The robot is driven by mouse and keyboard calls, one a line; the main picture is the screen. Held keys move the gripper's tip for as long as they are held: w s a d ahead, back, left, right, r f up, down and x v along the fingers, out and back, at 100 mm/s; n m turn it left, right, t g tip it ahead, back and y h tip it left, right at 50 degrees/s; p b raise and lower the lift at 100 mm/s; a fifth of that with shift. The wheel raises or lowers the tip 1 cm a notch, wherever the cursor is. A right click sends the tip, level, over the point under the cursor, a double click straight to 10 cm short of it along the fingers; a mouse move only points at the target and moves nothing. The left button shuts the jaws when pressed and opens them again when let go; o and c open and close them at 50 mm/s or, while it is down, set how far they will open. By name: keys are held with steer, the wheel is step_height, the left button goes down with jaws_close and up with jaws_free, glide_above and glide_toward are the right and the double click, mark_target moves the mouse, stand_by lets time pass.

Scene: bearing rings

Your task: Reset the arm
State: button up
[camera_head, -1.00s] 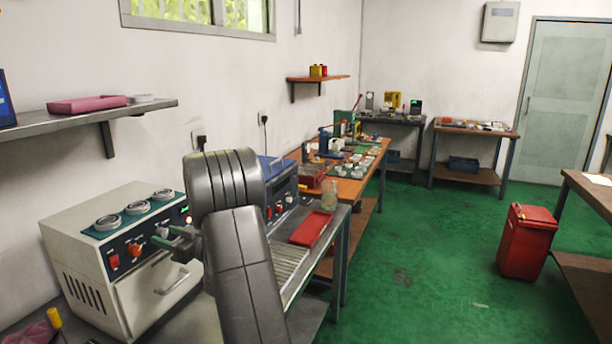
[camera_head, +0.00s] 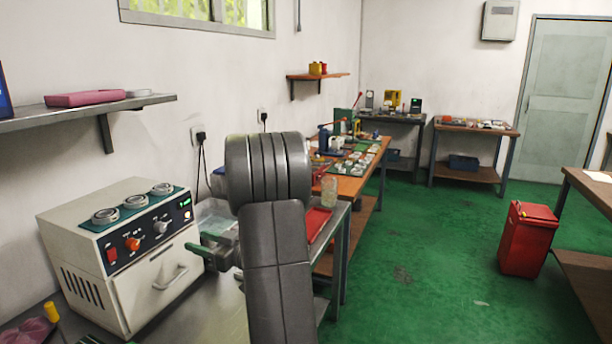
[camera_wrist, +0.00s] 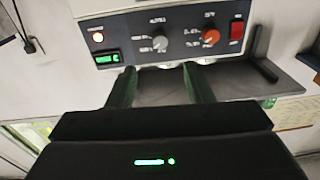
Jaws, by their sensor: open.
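My gripper (camera_head: 203,252) has green fingers and is to the right of the white machine's front panel, partly hidden by my dark arm links. In the wrist view my gripper (camera_wrist: 160,78) shows its two fingers spread apart, with nothing between them. The white machine (camera_head: 125,255) has a red switch, an orange knob and a grey knob. Its panel also fills the top of the wrist view (camera_wrist: 125,25), seen upside down. Three metal rings (camera_head: 135,201) lie on the green mat on top of the machine.
A shelf (camera_head: 85,113) with a pink tray juts from the wall above the machine. A clear bin (camera_head: 218,222) and a red tray (camera_head: 317,222) stand on the bench behind my arm. A red bin (camera_head: 528,240) stands on the open green floor.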

mark_target(164, 230)
steer(key=p+x, duration=0.1)
steer(key=x, duration=1.1)
steer(key=shift+r+p, duration=0.1)
steer(key=shift+p, duration=0.25)
steer(key=shift+a+n, duration=0.1)
steer(key=shift+n, duration=0.2)
steer(key=shift+d+n, duration=0.2)
steer(key=shift+n, duration=0.8)
steer(key=n, duration=0.3)
steer(key=shift+g, duration=0.3)
steer(key=n+p, duration=0.2)
steer(key=n, duration=0.3)
steer(key=shift+w+r+n+p, duration=0.1)
steer(key=shift+r+n+p, duration=0.05)
steer(key=shift+n+p, duration=0.25)
steer(key=shift+d+n, duration=0.3)
steer(key=b+v, duration=0.2)
steer(key=v, duration=0.8)
steer(key=shift+r, duration=0.1)
